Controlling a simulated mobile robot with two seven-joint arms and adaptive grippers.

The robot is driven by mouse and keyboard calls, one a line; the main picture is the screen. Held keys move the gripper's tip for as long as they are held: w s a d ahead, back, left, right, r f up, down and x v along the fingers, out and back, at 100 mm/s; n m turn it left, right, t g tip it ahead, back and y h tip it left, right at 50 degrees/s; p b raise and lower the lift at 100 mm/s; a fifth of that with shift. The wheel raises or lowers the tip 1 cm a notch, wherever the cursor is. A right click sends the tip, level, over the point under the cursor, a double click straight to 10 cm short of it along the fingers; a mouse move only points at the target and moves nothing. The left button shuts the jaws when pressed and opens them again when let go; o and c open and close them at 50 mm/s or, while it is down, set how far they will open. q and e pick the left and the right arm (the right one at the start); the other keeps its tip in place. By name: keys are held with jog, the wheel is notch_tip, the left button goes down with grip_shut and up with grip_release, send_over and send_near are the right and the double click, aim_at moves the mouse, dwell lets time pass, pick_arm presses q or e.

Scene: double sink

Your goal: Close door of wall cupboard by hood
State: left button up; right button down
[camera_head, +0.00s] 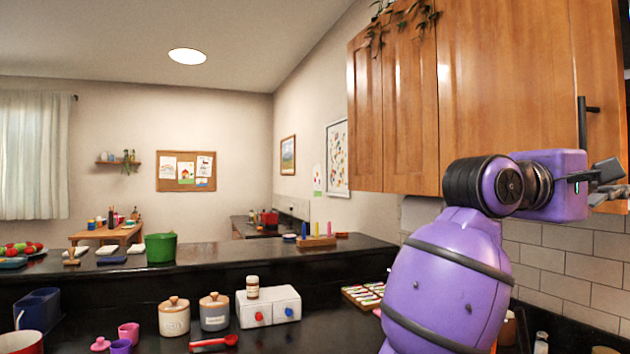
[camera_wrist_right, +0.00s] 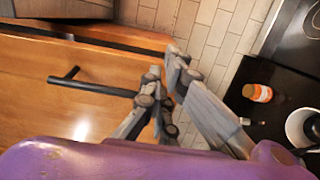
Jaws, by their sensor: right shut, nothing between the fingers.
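The wooden wall cupboard door (camera_head: 505,90) fills the upper right of the head view. Its black bar handle (camera_head: 583,125) is near the door's right edge. The right wrist view shows a wooden door face (camera_wrist_right: 60,105) with the black handle (camera_wrist_right: 92,86) and a dark wedge-shaped gap along its upper edge, so it appears ajar. My right gripper (camera_head: 607,182) is just below and right of the handle. In the wrist view its fingers (camera_wrist_right: 163,66) are shut and empty, beside the handle's end. Whether they touch the door is unclear. My left gripper is not in view.
More wooden cupboards (camera_head: 408,100) hang to the left, with a trailing plant on top. Tiled wall (camera_wrist_right: 195,35) lies behind. A dark counter below holds an orange-labelled bottle (camera_wrist_right: 257,92) and a white cup (camera_wrist_right: 303,127). Canisters (camera_head: 174,316) stand on the near counter.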

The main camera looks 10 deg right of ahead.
jog(key=w+d+n+t+y+p, duration=0.1)
jog(key=d+n+t+p, duration=0.1)
jog(key=d, duration=1.1)
jog(key=shift+d+n+t, duration=0.3)
jog(key=shift+n+t, duration=0.2)
jog(key=shift+t, duration=0.7)
jog(key=shift+w+a, duration=0.1)
